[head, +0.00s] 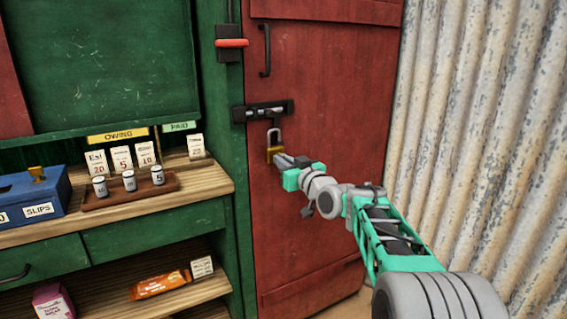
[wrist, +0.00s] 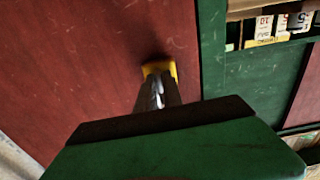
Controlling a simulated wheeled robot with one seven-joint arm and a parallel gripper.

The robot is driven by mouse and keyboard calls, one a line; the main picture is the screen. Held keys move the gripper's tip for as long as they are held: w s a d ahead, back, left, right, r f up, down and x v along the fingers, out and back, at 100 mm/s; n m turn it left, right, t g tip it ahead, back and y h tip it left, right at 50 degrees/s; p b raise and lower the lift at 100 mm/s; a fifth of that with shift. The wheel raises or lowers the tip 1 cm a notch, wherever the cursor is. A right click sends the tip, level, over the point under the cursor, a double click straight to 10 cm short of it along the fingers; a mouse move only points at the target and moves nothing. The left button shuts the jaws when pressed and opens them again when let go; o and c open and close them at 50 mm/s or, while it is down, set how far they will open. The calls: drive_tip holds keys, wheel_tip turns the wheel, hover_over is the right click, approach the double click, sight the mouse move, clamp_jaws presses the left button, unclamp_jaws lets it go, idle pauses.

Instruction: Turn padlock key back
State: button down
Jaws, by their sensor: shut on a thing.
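The brass padlock (head: 275,154) hangs by its shackle from the black bolt (head: 265,111) on the red door. My gripper (head: 283,160) reaches in from the right at the padlock's lower part. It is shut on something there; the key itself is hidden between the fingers. In the wrist view, the yellow padlock body (wrist: 160,69) shows just beyond the tips of my gripper (wrist: 158,88), against the red door. The shackle is not visible in the wrist view, and I cannot tell the key's angle.
A wooden counter (head: 205,190) at left holds a blue slips box (head: 30,200), weights and price cards. Corrugated metal wall (head: 480,120) stands at right.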

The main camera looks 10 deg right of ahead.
drive_tip(key=c, duration=1.5)
unclamp_jaws()
drive_tip(key=shift+s, duration=0.1)
drive_tip(key=v, duration=0.7)
drive_tip(key=shift+s+p, duration=0.25)
drive_tip(key=shift+p, duration=0.05)
drive_tip(key=s+a+r+g+h+p, duration=0.25)
drive_tip(key=s+a+g+p, duration=0.35)
drive_tip(key=p, duration=0.7)
drive_tip(key=s+d+m+g+h+p, duration=0.1)
drive_tip(key=s+g+p, duration=0.1)
drive_tip(key=s+p, duration=0.3)
drive_tip(key=s+d+r+m+g+h+p, duration=0.1)
drive_tip(key=s+g+p, duration=0.2)
drive_tip(key=s, duration=0.9)
drive_tip(key=s+d+m+g+h+p, duration=0.1)
drive_tip(key=s+g+p, duration=0.2)
drive_tip(key=s+p, duration=0.4)
drive_tip(key=shift+s+d+r+m, duration=0.1)
drive_tip(key=shift+s+m, duration=0.05)
drive_tip(key=shift+s, duration=0.3)
drive_tip(key=shift+s+d+r+m, duration=0.1)
drive_tip(key=shift+s+r+m, duration=0.05)
drive_tip(key=shift+s, duration=0.3)
